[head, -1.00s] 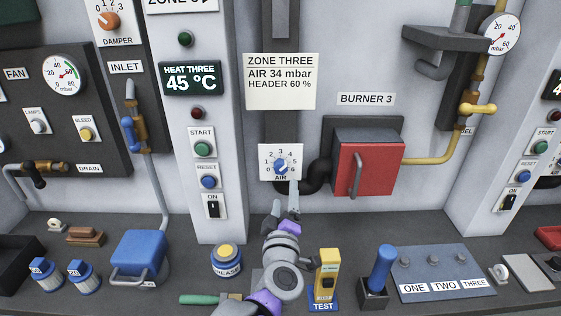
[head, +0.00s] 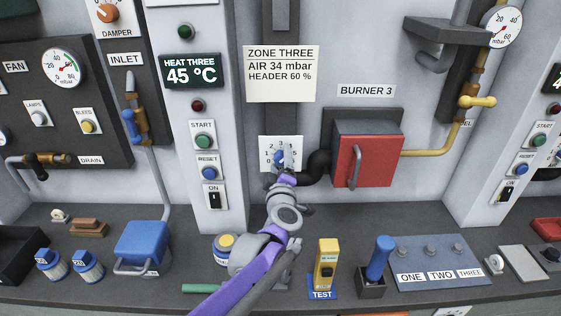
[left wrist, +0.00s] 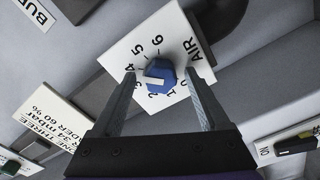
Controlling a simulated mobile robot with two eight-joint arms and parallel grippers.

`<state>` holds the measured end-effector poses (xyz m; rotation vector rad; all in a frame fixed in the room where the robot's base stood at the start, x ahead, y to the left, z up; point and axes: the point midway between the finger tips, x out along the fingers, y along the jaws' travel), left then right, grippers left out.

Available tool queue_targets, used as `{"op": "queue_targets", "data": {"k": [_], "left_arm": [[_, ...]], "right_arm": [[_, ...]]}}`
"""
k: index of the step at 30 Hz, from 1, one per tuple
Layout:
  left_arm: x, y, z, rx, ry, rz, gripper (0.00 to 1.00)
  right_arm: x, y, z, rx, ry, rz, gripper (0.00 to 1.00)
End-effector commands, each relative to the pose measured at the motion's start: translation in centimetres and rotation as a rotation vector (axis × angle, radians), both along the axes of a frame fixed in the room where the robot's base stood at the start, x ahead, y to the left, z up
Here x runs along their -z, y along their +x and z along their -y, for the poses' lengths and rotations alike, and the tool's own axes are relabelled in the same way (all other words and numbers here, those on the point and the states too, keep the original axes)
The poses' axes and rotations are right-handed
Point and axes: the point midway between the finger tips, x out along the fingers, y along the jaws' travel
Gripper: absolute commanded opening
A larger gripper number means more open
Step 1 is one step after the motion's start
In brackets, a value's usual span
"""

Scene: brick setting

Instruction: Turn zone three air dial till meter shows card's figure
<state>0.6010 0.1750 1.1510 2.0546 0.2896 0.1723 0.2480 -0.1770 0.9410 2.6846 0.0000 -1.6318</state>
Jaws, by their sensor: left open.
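The zone three air dial is a blue knob (head: 279,157) on a white numbered plate (head: 270,143) below the card (head: 281,74), which reads AIR 34 mbar and HEADER 60 %. My left gripper (head: 281,160) is in front of the dial and partly hides it. In the left wrist view the blue knob (left wrist: 160,74) with its white pointer bar sits between the two open fingers (left wrist: 160,76); I cannot tell whether they touch it. Round mbar gauges show at the left (head: 61,67) and the top right (head: 502,27); their exact readings are too small. My right gripper is out of view.
The red burner box (head: 368,160) and its black pipe stand close right of the dial. The button pillar (head: 206,140) is to the left. On the bench below are a yellow tester (head: 326,264), a blue-handled lever (head: 379,258) and a blue box (head: 142,245).

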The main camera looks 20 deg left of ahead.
Motion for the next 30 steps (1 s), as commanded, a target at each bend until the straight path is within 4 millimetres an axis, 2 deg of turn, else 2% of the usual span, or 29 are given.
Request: {"op": "queue_targets", "data": {"k": [6, 19, 30], "left_arm": [[0.03, 0.0, 0.01, 0.0, 0.0, 0.0, 0.76], [0.01, -0.01, 0.04, 0.0, 0.0, 0.0, 0.0], [0.05, 0.0, 0.03, 0.001, -0.121, 0.034, 0.0]], "right_arm": [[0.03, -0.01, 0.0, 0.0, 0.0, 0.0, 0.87], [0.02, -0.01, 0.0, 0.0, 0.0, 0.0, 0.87], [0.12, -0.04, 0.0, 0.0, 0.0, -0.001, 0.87]]}}
